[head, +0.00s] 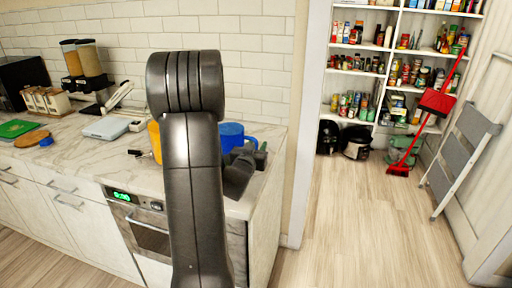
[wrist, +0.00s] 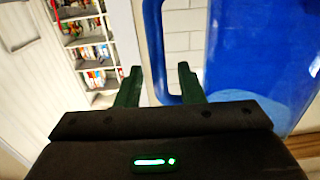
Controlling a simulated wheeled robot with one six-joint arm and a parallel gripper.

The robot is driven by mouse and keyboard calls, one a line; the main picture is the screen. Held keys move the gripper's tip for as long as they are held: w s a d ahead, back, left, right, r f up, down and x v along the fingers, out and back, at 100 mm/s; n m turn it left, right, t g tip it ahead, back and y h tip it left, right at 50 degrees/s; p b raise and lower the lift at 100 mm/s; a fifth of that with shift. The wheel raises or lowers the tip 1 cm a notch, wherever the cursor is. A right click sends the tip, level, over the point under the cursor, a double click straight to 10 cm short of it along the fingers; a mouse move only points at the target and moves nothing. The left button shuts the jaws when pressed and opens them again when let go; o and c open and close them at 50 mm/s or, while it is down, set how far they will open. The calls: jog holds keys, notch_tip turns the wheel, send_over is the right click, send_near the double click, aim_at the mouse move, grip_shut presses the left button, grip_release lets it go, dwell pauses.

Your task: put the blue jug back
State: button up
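The blue jug (head: 232,132) stands on the marble counter near its right end, partly hidden behind my arm. In the wrist view the jug (wrist: 262,60) fills the right side, with its loop handle (wrist: 155,45) on its left. My gripper (wrist: 158,75) has its two dark green fingers apart, with the lower part of the handle showing between them. The fingers do not look closed on it. In the head view my gripper (head: 255,152) is just right of the jug, partly hidden by my arm.
An orange item (head: 155,140) stands left of the jug, partly behind my arm. The counter (head: 85,155) holds a scale, jars and cereal dispensers further left. Pantry shelves (head: 385,75), a red broom (head: 437,102) and a folded step ladder (head: 462,160) are at right.

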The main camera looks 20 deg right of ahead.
jog(key=shift+r, duration=0.1)
jog(key=shift+s+a, duration=0.1)
jog(key=shift+s, duration=0.05)
jog(key=b+v, duration=0.2)
jog(key=v, duration=0.9)
jog(key=shift+s+a, duration=0.2)
jog(key=shift+s, duration=0.05)
